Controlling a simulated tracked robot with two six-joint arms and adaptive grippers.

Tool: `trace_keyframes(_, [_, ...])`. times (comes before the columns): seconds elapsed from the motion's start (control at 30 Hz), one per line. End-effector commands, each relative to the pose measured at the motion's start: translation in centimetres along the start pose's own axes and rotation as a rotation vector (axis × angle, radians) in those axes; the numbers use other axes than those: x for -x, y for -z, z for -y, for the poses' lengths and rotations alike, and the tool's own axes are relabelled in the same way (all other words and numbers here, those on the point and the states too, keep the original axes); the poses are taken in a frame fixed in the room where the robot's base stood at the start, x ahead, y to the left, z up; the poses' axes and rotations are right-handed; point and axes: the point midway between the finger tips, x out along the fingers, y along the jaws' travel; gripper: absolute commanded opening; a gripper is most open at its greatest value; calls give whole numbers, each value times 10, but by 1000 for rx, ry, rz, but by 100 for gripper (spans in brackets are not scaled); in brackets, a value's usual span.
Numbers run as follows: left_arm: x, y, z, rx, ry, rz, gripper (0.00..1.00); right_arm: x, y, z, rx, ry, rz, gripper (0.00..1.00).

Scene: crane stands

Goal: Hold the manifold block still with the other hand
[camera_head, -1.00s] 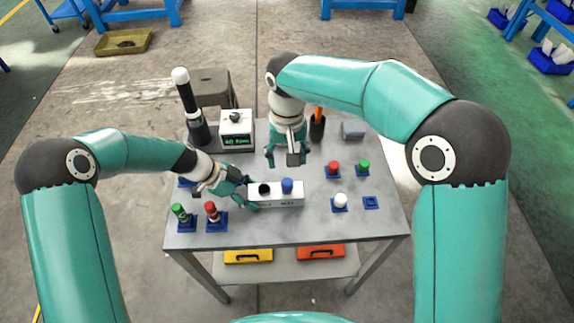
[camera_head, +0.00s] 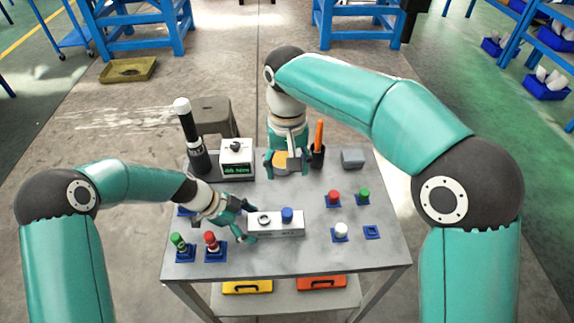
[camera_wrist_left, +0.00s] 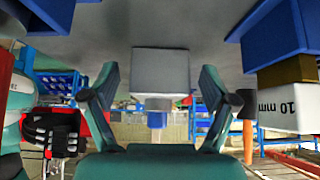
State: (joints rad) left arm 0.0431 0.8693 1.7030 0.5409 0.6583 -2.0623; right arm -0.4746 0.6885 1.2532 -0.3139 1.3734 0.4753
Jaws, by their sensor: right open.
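The white manifold block (camera_head: 288,229) lies on the grey table near its middle. A blue cap (camera_head: 287,214) stands on its right part and a ring-shaped opening or fitting (camera_head: 265,219) shows on its left part. My left gripper (camera_head: 247,221) is at the block's left end, its fingers spread. In the left wrist view the block (camera_wrist_left: 161,72) sits between the two open fingers (camera_wrist_left: 158,95), with a gap on each side. My right gripper (camera_head: 288,161) is open above the table behind the block, apart from it.
Red and green pieces stand in blue holders (camera_head: 215,256) at front left. Red, green and white pieces and an empty blue holder (camera_head: 372,232) are at right. A display box (camera_head: 237,160), black tool (camera_head: 190,135), orange-handled tool (camera_head: 319,135) and grey box (camera_head: 352,158) stand behind.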

Motion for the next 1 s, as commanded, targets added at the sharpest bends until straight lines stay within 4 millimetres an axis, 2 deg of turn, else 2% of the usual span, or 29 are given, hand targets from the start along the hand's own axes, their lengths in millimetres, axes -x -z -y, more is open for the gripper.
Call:
trace_keyframes(0.23, [0,0,0,0,0,0,86,0,0,0,0,0,0,61])
trace_keyframes(0.37, [7,0,0,-1,1,-1,86,0,0,0,0,0,0,61])
trace_keyframes(0.53, [31,0,1,0,4,0,86,0,0,0,0,0,0,61])
trace_keyframes(0.8, [86,-1,1,0,4,0,86,0,0,0,0,0,0,61])
trace_keyframes(1.0, [112,-1,1,0,1,0,86,0,0,0,0,0,0,61])
